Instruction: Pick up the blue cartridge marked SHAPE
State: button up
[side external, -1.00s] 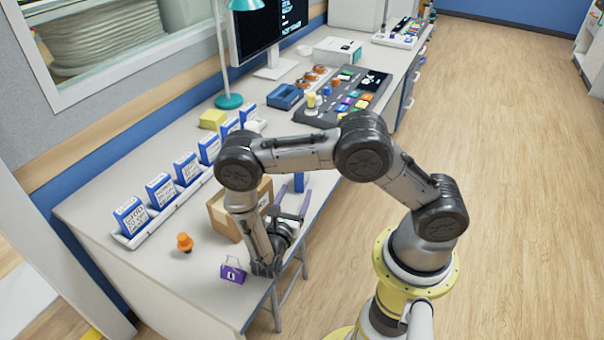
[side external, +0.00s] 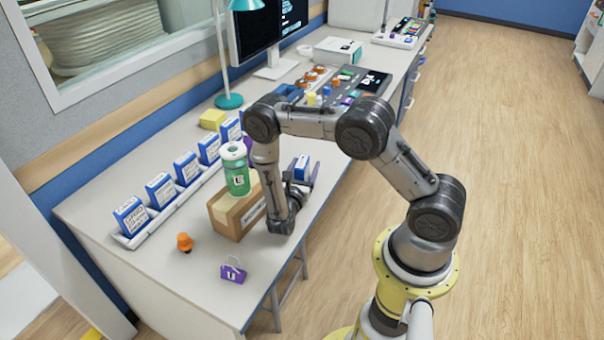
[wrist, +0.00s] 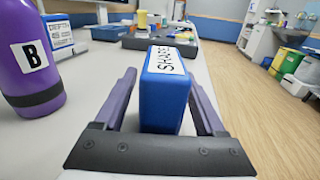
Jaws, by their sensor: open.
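The blue cartridge marked SHAPE (wrist: 165,90) stands upright on the table in the wrist view, its white label facing up and towards me. My gripper (wrist: 160,95) is open, with one purple finger on each side of the cartridge. There is a visible gap at the left finger and a smaller one at the right. In the side external view the cartridge (side external: 302,167) shows at the table's right side, partly hidden by my gripper (side external: 300,180).
A purple bottle marked B (wrist: 30,65) stands close on the left. A cardboard box (side external: 238,212) and a green bottle (side external: 235,170) are beside my arm. A rack (side external: 150,228) of blue cartridges runs along the back. A purple item (side external: 232,272) and an orange item (side external: 185,242) lie nearer.

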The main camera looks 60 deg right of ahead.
jog(key=shift+c, duration=0.3)
grip_shut()
jog(key=shift+r, duration=0.15)
